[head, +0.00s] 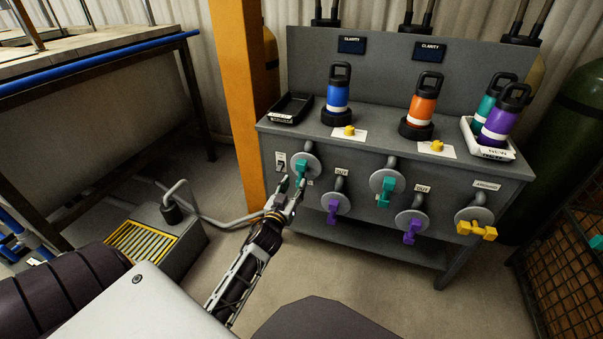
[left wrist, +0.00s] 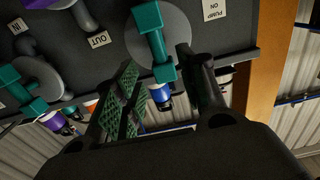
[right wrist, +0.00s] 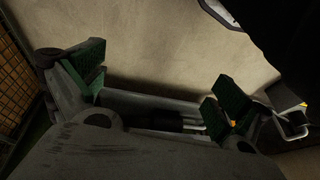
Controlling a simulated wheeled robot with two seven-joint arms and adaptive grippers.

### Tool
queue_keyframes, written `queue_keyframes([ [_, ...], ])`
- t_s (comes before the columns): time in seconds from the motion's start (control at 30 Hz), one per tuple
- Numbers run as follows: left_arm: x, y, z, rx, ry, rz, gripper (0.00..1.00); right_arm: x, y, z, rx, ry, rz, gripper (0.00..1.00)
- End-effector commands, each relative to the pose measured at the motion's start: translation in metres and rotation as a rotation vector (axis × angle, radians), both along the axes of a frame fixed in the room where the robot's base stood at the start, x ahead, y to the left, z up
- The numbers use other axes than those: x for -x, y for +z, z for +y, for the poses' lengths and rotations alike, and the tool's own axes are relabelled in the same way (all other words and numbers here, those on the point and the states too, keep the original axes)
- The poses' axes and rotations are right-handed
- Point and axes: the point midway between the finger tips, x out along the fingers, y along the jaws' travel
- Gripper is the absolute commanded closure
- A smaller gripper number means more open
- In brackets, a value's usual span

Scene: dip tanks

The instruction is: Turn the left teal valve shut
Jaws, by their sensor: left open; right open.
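The left teal valve (head: 301,168) is on the bench front at the left end, a teal bar handle on a round grey disc. Its bar hangs roughly upright in the head view. My left gripper (head: 287,197) is open just in front of it and slightly below. In the left wrist view the handle (left wrist: 155,42) points down into the gap between the open fingers (left wrist: 165,88); I cannot tell whether they touch it. My right gripper (right wrist: 155,85) is open and empty over bare floor, seen only in the right wrist view.
A second teal valve (head: 385,188), purple valves (head: 332,210) (head: 411,231) and a yellow valve (head: 476,230) line the bench front. Bottles, such as a blue one (head: 338,96), stand on top. An orange post (head: 241,90) rises left of the bench.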

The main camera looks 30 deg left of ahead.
Motion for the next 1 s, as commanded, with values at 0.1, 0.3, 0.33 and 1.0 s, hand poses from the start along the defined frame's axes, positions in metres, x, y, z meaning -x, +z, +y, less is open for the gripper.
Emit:
queue_keyframes([
  [0.1,-0.011,0.000,0.002,-0.002,-0.001,-0.001,0.59,0.001,0.001,0.001,-0.002,0.001,-0.001,0.00],
  [0.3,-0.027,0.000,0.006,-0.002,-0.001,-0.001,0.59,0.003,0.002,0.002,-0.008,0.004,-0.006,0.00],
  [0.33,-0.029,0.000,0.007,-0.002,-0.001,-0.001,0.59,0.003,0.002,0.002,-0.008,0.004,-0.006,0.00],
  [1.0,-0.079,0.000,0.019,-0.001,-0.001,0.000,0.59,0.000,-0.022,0.008,-0.035,0.007,-0.032,0.00],
])
